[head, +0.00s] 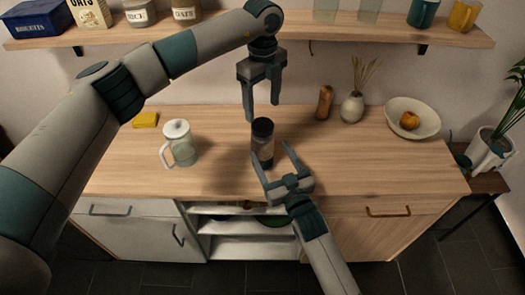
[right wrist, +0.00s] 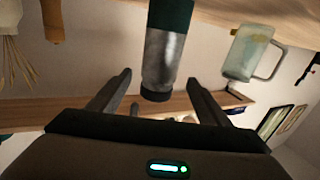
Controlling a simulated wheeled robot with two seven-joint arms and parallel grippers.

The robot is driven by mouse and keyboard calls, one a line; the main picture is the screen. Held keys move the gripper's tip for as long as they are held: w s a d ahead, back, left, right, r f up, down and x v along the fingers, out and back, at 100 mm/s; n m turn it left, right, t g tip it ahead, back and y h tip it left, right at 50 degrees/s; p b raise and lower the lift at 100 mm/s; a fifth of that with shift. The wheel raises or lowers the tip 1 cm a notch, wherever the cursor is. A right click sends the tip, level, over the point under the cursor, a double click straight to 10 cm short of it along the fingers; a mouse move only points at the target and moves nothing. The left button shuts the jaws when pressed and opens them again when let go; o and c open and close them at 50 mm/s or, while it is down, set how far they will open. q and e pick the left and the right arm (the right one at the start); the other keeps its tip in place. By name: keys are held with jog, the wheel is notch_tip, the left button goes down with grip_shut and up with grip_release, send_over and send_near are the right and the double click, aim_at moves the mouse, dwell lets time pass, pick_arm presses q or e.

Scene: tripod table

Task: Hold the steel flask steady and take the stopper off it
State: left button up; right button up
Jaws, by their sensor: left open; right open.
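The steel flask (head: 263,146) stands upright on the wooden counter, with its dark stopper (head: 262,126) on top. In the right wrist view the scene is upside down: the flask's steel body (right wrist: 164,60) has a teal base above and the black stopper (right wrist: 155,96) below. My left gripper (head: 262,111) is open, pointing down just above the stopper and apart from it. My right gripper (head: 271,151) is open at the front of the flask, its fingers spread to either side. Whether the flask is between the fingertips or just past them, I cannot tell.
A glass jug (head: 178,143) with a lid and a yellow sponge (head: 146,120) are left of the flask. A wooden mill (head: 324,103), a vase (head: 352,106) and a bowl (head: 425,118) with fruit stand to the right. A shelf (head: 300,34) runs above. The front-right counter is clear.

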aim_at(266, 144)
jog(key=x, duration=0.8)
grip_shut()
pick_arm(q)
jog(key=shift+m, duration=0.3)
